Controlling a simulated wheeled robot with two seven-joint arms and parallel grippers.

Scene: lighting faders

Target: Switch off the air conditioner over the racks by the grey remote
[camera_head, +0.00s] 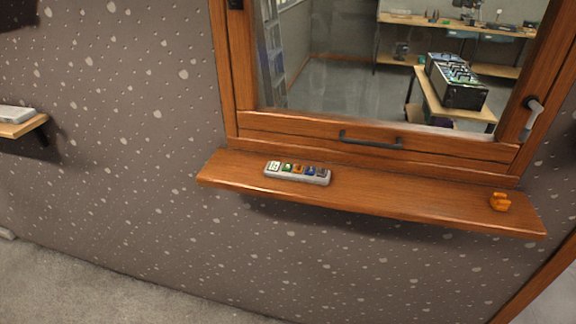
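A light grey remote (297,178) lies on the wooden window sill (420,205), left of the sill's middle. Its top carries a white panel at the left end and a row of several small buttons, among them green, orange and blue ones. The labels are too small to read. No air conditioner shows in this view. Through the window, black equipment boxes (463,92) stand on a wooden table; I cannot tell whether these are the racks. Neither of my grippers is in view.
A small orange object (500,202) sits near the sill's right end. The wooden window frame (232,75) has a dark bar handle (370,140) low down and a lever (533,115) at the right. A wall shelf (20,128) at the left holds a pale flat object. The sill between remote and orange object is clear.

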